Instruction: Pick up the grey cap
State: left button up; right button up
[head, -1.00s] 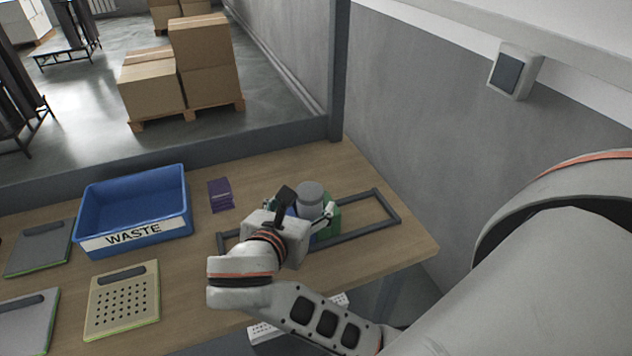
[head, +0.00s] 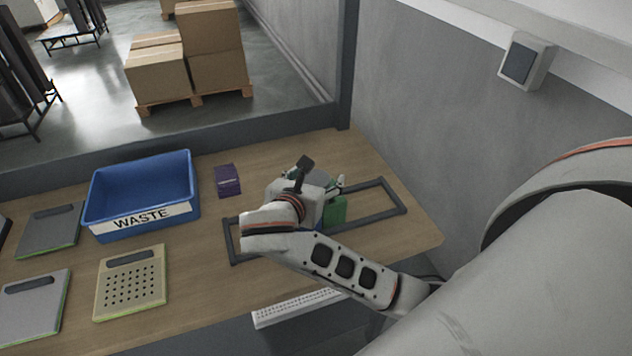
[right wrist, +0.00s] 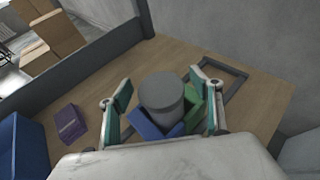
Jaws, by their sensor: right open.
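The grey cap (right wrist: 163,92) is a plain upright cylinder in the right wrist view. Blue (right wrist: 146,125) and green (right wrist: 194,108) pieces sit around its lower part. My right gripper (right wrist: 160,98) is open, with one green-padded finger on each side of the cap. I cannot tell whether either finger touches it. In the head view my right gripper (head: 322,186) is over the same spot and hides most of the cap; the green piece (head: 336,210) shows beside it. My left gripper is not in view.
A dark grey rectangular frame (head: 383,183) lies on the wooden table around this spot. A purple box (head: 228,181) and a blue WASTE bin (head: 185,180) stand to the left. Flat panels (head: 130,283) lie at the front left. A grey wall rises at the right.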

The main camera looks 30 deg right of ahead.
jog(key=c, duration=1.2)
